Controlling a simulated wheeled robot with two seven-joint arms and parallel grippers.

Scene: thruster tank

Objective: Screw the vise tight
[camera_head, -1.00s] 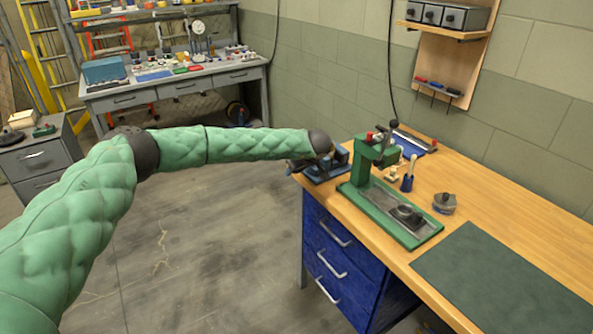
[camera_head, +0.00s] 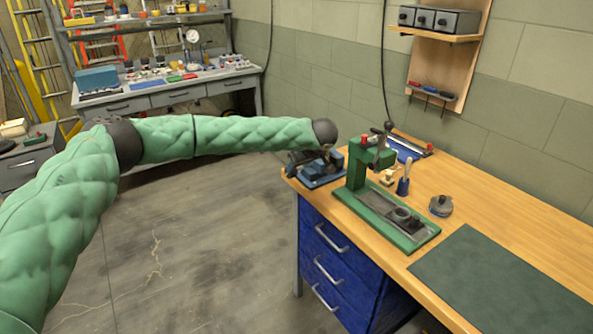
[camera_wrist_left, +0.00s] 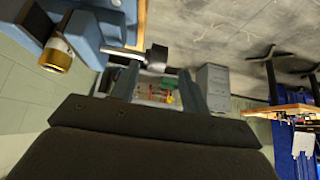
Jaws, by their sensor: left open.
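The blue vise (camera_head: 320,180) stands on the far left corner of the wooden bench, partly hidden behind my wrist. In the left wrist view, its blue body (camera_wrist_left: 100,28) fills the upper left, with a brass-coloured collar (camera_wrist_left: 57,55) on it. A metal handle bar (camera_wrist_left: 125,52) with a dark end block (camera_wrist_left: 156,56) reaches out near my fingertips. My left gripper (camera_wrist_left: 158,76) is open, its two fingers apart, with the end block just at the gap. In the head view my left gripper (camera_head: 328,156) is at the vise, small and dark. My right gripper is not seen.
A green press (camera_head: 358,160) stands close right of the vise. Blue drawers (camera_head: 335,265) are under the bench. Open floor lies left.

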